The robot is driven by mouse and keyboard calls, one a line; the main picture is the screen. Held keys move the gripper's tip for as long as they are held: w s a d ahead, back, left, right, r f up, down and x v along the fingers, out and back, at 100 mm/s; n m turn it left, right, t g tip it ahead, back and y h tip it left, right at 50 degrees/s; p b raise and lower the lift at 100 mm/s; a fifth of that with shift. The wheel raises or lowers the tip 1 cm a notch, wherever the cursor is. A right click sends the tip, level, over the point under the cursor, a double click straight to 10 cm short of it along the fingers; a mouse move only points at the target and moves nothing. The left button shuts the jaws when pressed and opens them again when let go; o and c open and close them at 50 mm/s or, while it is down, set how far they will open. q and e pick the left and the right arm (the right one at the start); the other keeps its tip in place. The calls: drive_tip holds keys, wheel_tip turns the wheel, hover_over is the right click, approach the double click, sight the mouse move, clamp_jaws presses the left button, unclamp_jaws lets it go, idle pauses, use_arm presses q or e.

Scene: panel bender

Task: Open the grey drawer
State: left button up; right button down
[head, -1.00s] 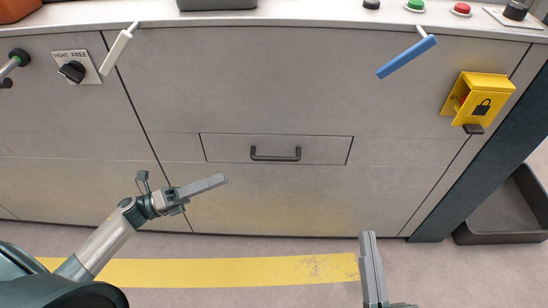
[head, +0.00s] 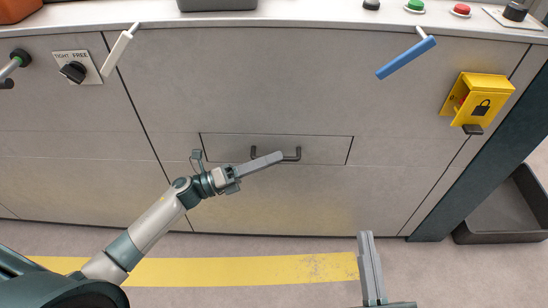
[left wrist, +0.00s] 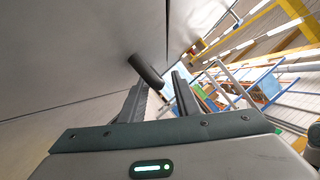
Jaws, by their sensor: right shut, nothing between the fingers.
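The grey drawer (head: 325,150) is a narrow front low in the grey cabinet, flush with the panels around it. Its dark bar handle (head: 291,158) is partly hidden behind my left gripper (head: 268,163) in the head view. In the left wrist view the dark handle (left wrist: 147,70) shows just ahead of and between the two spread fingertips of the left gripper (left wrist: 160,85). The fingers are apart; I cannot tell whether they touch it. My right gripper (head: 367,248) is shut and empty, below and right of the drawer.
A blue lever (head: 405,58) and a white lever (head: 116,52) hang on the cabinet front above. A yellow lock box (head: 477,97) sits at the right. A dark post (head: 480,155) and a dark bin (head: 505,210) stand beyond it. The floor in front is clear.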

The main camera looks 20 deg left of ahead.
use_arm(q)
drive_tip(key=shift+w+d+r, duration=0.15)
drive_tip(key=shift+w+d, duration=0.15)
drive_tip(key=shift+d, duration=0.1)
clamp_jaws()
use_arm(e)
drive_tip(key=shift+f, duration=0.1)
